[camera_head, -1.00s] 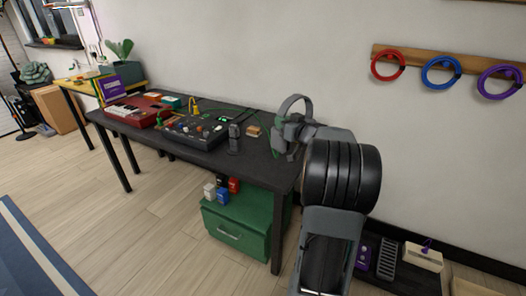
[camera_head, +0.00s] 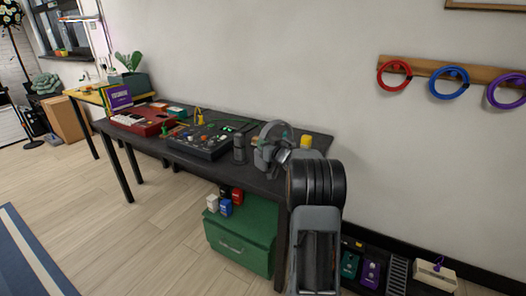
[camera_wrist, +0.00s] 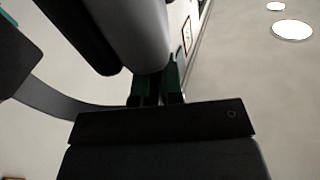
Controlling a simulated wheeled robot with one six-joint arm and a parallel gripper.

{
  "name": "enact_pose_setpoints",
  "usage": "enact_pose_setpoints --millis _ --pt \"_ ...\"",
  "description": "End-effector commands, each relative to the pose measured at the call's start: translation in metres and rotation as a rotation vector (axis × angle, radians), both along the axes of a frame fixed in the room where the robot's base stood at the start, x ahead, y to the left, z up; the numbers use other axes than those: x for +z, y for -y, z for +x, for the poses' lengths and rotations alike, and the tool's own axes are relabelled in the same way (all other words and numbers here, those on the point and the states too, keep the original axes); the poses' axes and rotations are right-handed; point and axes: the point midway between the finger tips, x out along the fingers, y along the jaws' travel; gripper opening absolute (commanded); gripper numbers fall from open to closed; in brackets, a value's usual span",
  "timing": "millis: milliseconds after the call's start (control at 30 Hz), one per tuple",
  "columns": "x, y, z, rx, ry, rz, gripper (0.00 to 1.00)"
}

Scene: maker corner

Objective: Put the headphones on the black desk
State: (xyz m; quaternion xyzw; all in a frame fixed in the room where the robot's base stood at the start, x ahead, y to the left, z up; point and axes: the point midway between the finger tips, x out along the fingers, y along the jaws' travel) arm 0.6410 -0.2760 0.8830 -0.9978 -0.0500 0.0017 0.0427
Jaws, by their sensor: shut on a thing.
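The grey headphones (camera_head: 267,131) are held upright, band up, over the right part of the black desk (camera_head: 262,183). My gripper (camera_head: 279,157) is shut on them, coming in from the right front. From this angle I cannot tell whether the ear cups touch the desk top. In the wrist view, a dark and grey ear cup (camera_wrist: 148,30) and the curved band (camera_wrist: 62,97) fill the upper left, close to my gripper (camera_wrist: 157,92).
A dark upright cylinder (camera_head: 239,149) stands just left of the headphones. A mixer (camera_head: 200,142) and a red keyboard (camera_head: 140,119) lie further left. A yellow object (camera_head: 305,142) is behind my wrist. A green cabinet (camera_head: 240,235) stands under the desk.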

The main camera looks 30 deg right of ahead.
Motion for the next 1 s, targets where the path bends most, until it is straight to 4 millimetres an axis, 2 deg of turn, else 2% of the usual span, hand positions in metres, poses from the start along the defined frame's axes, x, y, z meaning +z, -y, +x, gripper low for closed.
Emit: enact_pose_setpoints --millis 33,133,533,567,800,1000 --pt "-0.011 0.001 -0.001 -0.001 -0.002 0.001 0.00" --pt "-0.020 0.000 -0.001 -0.001 0.001 -0.001 0.00" --pt "-0.024 0.000 -0.001 -0.001 0.001 -0.001 0.00" --pt "-0.024 0.000 -0.001 -0.001 0.000 0.000 0.11" --pt "-0.024 0.000 -0.001 -0.001 -0.001 0.000 0.34" --pt "-0.024 0.000 -0.001 -0.001 0.000 0.000 0.34"
